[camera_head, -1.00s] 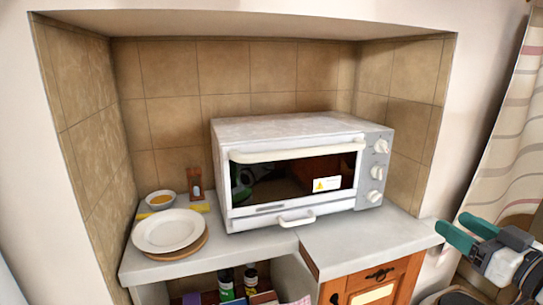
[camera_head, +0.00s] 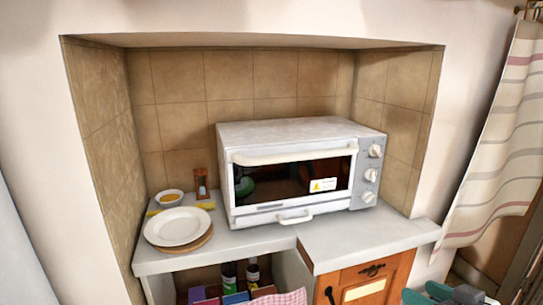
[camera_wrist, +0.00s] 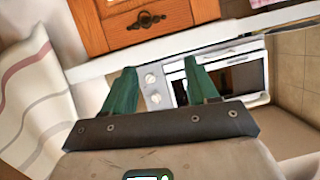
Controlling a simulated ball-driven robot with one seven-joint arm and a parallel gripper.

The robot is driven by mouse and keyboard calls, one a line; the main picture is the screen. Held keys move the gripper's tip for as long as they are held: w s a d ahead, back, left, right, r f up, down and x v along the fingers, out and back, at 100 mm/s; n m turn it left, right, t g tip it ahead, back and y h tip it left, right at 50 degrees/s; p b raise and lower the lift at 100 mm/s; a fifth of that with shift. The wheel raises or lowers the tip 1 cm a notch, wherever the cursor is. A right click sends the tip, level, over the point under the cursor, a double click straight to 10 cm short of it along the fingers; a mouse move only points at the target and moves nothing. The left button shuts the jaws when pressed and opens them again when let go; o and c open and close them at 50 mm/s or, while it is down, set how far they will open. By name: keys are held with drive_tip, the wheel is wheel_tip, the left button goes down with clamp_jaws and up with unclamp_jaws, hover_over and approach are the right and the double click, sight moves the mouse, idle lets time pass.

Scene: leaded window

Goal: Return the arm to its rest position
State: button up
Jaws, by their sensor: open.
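My gripper (camera_wrist: 158,92) is open and empty in the wrist view, its two green fingers standing apart with nothing between them. In the head view the tips of my gripper (camera_head: 425,293) show at the bottom right edge, below and right of the counter; the rest of the arm is mostly cut off. The white toaster oven (camera_head: 290,130) stands on the counter with its door shut, apart from my gripper. The oven (camera_wrist: 235,68) also shows in the wrist view, beyond the fingers.
The counter (camera_head: 370,238) holds a white plate (camera_head: 178,226) on a round board, a small bowl (camera_head: 169,198) and an hourglass (camera_head: 201,183). Below are an orange wooden drawer (camera_head: 365,280) and a shelf with bottles. A striped curtain (camera_head: 495,150) hangs at the right.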

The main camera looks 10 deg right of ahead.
drive_tip(key=s+a+f+g+p, duration=0.4)
drive_tip(key=s+a+f+g, duration=0.4)
drive_tip(key=s+f, duration=0.4)
drive_tip(key=s+a+f+g+p, duration=0.1)
drive_tip(key=s+a+f+g, duration=0.1)
drive_tip(key=s, duration=0.3)
drive_tip(key=s+a+f+g+h+p, duration=0.1)
drive_tip(key=s+f+g, duration=0.1)
drive_tip(key=s, duration=0.4)
drive_tip(key=shift+s+a+f+g+p, duration=0.25)
drive_tip(key=shift+a+f+g+p, duration=0.1)
drive_tip(key=shift+f, duration=0.3)
